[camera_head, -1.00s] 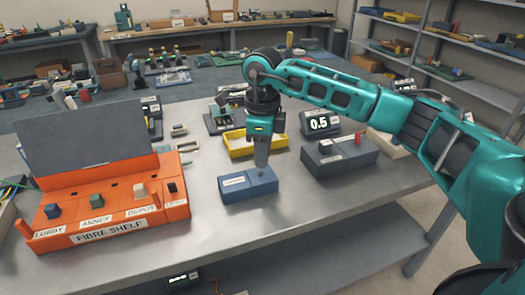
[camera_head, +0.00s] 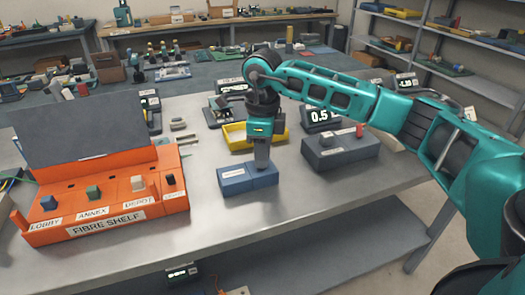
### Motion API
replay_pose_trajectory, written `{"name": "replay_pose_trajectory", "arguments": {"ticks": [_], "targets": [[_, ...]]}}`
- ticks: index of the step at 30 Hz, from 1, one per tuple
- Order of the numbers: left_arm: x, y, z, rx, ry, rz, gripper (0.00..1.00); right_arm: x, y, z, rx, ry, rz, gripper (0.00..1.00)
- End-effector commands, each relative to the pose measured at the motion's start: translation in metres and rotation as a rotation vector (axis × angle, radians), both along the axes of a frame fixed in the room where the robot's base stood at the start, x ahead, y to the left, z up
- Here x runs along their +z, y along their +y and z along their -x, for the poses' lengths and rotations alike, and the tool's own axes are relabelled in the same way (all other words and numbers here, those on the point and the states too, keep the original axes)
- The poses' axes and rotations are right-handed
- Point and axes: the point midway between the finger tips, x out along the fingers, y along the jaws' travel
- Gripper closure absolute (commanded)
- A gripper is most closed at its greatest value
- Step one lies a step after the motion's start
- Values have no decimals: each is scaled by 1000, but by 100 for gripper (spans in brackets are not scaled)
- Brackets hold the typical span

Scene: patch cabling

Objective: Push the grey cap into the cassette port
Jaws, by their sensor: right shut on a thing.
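The blue cassette (camera_head: 236,184) lies on the metal table, with a white label on its front left part. My right gripper (camera_head: 262,165) points straight down over the right part of the cassette. It is shut, with its fingertips at or just above the cassette's top. The grey cap between its fingertips is too small and covered to make out clearly, and so is the port under it. I cannot tell how deep the cap sits. My left gripper is not in view.
An orange fibre shelf (camera_head: 160,205) with several coloured plugs and a raised dark lid stands left. A yellow tray (camera_head: 236,133) lies behind my gripper. A dark grey box (camera_head: 345,153) with a red piece stands right. The table front is clear.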

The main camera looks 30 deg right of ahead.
Motion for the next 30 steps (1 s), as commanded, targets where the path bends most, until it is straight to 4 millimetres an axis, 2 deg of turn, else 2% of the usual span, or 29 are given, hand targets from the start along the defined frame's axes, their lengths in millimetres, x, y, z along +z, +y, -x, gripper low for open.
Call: {"name": "replay_pose_trajectory", "arguments": {"ticks": [11,12,20,30], "targets": [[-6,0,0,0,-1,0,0,-10,0,0,0,0,0,100],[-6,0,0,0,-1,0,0,-9,0,0,0,0,0,76],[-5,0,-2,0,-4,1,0,-9,0,0,0,0,0,51],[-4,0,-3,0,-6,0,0,-4,0,0,0,-1,0,49]]}}
